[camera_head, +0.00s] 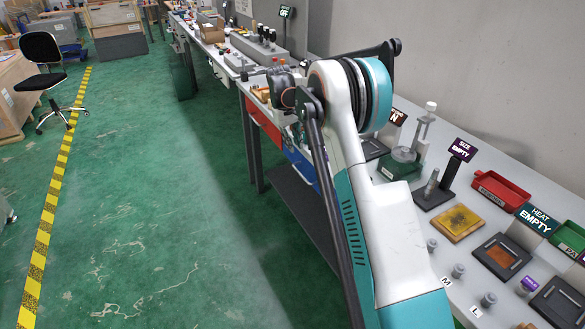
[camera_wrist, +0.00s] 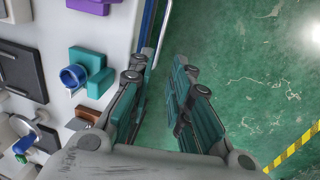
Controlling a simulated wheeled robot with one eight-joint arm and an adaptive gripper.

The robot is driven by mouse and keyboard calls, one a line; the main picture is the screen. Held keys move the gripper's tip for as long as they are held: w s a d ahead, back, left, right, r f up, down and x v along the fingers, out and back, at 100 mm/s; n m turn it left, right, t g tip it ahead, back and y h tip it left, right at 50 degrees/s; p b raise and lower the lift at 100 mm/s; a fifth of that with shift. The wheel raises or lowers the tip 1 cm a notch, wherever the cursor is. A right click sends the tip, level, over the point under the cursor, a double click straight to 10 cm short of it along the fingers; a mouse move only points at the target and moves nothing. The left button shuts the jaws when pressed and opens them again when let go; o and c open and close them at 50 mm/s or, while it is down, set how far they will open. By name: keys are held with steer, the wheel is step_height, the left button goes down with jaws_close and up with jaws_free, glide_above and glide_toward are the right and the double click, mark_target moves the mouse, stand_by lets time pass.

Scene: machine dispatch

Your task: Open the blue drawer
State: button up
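The blue drawer (camera_head: 302,168) is under the workbench in the head view, to the right of a red drawer; my arm covers part of it. In the wrist view a narrow blue front (camera_wrist: 147,24) shows at the bench edge, with a pale bar-like handle (camera_wrist: 160,36) along it. My gripper (camera_wrist: 165,61) is open and empty, its two fingers apart with green floor between them. The fingertips are close to the lower end of the handle in the picture; I cannot tell whether they touch it.
The red drawer (camera_head: 264,122) is beside the blue one. The bench top (camera_head: 405,205) carries fixtures, signs and a red tray (camera_head: 500,190). A dark lower shelf (camera_head: 300,205) is below. The green floor left of the bench is clear up to a yellow-black line (camera_head: 52,200).

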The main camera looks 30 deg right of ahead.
mark_target(299, 173)
steer(key=d+f+b, duration=0.1)
steer(key=f, duration=0.3)
steer(key=f+b, duration=0.2)
steer(key=f, duration=0.3)
steer(key=d+f+b, duration=0.1)
steer(key=f, duration=0.3)
steer(key=shift+d+f+b, duration=0.15)
steer(key=shift+d+b, duration=0.15)
steer(key=shift+b, duration=0.05)
steer(key=shift+c, duration=0.5)
jaws_close()
